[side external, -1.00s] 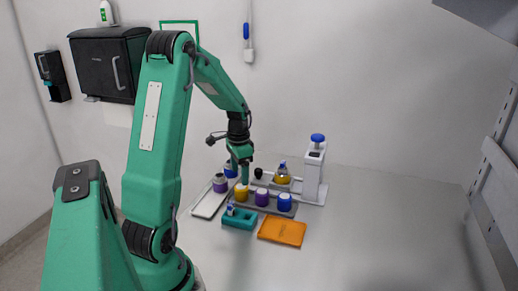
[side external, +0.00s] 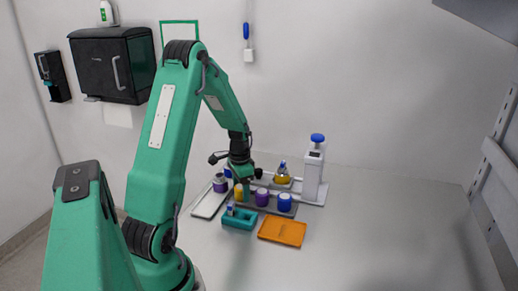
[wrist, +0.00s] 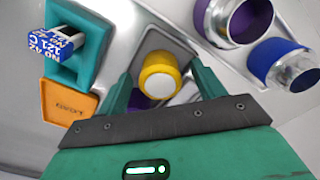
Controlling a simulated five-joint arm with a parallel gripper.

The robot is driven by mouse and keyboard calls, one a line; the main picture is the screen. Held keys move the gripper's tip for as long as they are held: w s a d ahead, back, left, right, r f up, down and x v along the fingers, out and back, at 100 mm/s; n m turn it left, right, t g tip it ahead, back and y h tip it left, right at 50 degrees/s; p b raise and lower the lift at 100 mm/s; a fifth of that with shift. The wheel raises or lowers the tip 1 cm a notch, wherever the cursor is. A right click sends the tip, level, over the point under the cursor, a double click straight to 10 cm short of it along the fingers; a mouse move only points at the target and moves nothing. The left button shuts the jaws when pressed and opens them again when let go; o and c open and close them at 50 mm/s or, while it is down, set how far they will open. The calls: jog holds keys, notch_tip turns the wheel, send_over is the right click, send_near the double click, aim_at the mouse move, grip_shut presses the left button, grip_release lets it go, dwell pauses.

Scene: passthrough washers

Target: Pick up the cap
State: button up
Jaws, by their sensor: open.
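A yellow cap (wrist: 160,74) with a white round top sits on a grey tray (wrist: 168,43) in the wrist view. It also shows at the tray's left end in the side view (side external: 239,192), partly covered by my gripper. My gripper (wrist: 160,78) is open, with one green finger on each side of the yellow cap. I cannot tell whether the fingers touch it. A purple cap (side external: 262,197) and a blue cap (side external: 284,202) stand in the same row to the right. In the wrist view the purple one is mostly hidden behind my gripper.
Two open metal-rimmed jars, purple (wrist: 234,20) and blue (wrist: 284,64), stand close by on a pale tray. A teal holder (wrist: 93,45) with a blue-white piece and an orange tray (side external: 282,231) lie in front. A white dispenser (side external: 312,175) stands at right. The right tabletop is clear.

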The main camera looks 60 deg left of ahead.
jog(key=shift+f, duration=0.1)
dwell(0.4)
jog(key=c, duration=1)
jog(key=shift+c, duration=0.2)
jog(key=shift+r, duration=0.65)
notch_tip(320, 180, up, 3)
jog(key=shift+d+r, duration=0.1)
jog(key=shift+d, duration=0.05)
jog(key=w+d+r, duration=0.2)
jog(key=d+r, duration=0.4)
jog(key=d, duration=0.5)
jog(key=shift+w+r, duration=0.2)
jog(key=shift+r, duration=0.05)
jog(key=shift+w, duration=0.15)
jog(key=w+a+r, duration=0.5)
jog(key=w+a, duration=0.6)
jog(key=w, duration=0.2)
jog(key=shift+a, duration=0.35)
